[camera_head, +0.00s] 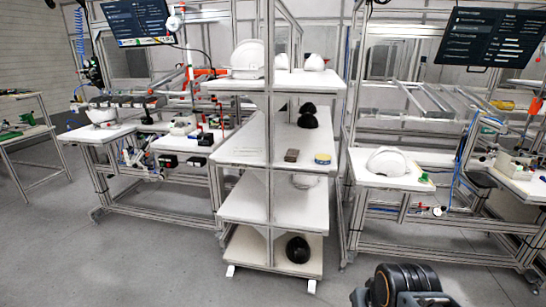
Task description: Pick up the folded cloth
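A small grey-brown block-like item (292,155) lies on the middle white shelf of the central rack, near its front edge. It looks like the folded cloth, but it is too small to be sure. A low round yellow and blue item (322,158) sits just to its right, apart from it. A black part of my own arm shows at the bottom right edge, well below and to the right of the shelf. My gripper's fingers cannot be made out, and nothing of mine is near the item.
The central rack (268,207) has several white shelves. Workbenches flank the rack; the right one holds a white shell (387,162). Grey floor (180,265) in front is clear.

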